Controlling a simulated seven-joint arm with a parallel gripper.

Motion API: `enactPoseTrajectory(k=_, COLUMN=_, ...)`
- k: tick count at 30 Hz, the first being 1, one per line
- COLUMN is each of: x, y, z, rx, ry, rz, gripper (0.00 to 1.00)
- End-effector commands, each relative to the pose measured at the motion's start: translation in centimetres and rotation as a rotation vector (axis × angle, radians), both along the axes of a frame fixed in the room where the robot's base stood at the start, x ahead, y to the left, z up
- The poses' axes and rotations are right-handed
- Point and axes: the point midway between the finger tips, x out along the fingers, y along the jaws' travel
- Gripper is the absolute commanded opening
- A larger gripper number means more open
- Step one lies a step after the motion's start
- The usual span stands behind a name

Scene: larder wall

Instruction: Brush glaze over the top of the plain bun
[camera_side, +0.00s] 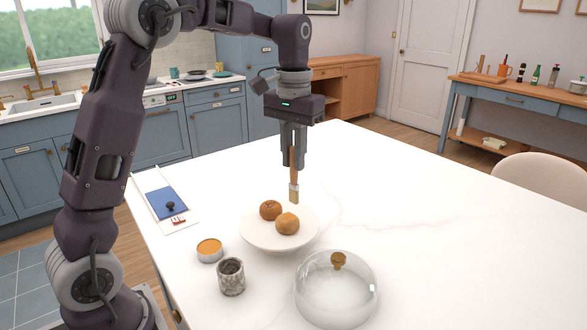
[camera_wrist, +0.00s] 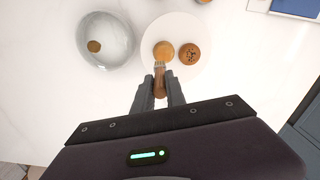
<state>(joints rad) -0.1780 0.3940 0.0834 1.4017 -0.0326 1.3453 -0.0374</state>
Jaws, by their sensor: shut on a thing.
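My gripper (camera_side: 293,158) points down and is shut on the handle of a brush (camera_side: 293,180). The brush hangs upright, and its pale bristles are just above the plain bun (camera_side: 287,223), with a small gap seen in the side view. In the wrist view my gripper (camera_wrist: 160,92) holds the brush (camera_wrist: 159,72) with its bristles at the lower edge of the plain bun (camera_wrist: 163,49). The bun is smooth and golden, on a white plate (camera_side: 258,238). A tin of orange-brown glaze (camera_side: 209,248) stands left of the plate.
A darker, speckled bun (camera_side: 270,209) shares the plate. A clear dome with a wooden knob (camera_side: 338,285) stands in front right. A grey stone cup (camera_side: 231,278) is in front left. A tray with a blue panel (camera_side: 167,203) lies at left. The white table is clear at right.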

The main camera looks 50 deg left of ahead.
Motion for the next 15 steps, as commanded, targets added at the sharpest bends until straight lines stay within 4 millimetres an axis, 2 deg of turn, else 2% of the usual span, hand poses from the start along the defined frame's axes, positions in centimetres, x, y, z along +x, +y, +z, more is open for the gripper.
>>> enactPoseTrajectory(k=5, x=0.0, y=0.0, z=1.8, rx=0.000, ry=-0.001, rz=0.000, gripper=0.00)
enactPoseTrajectory(k=15, x=0.0, y=0.0, z=2.2, rx=0.000, ry=-0.001, rz=0.000, gripper=0.00)
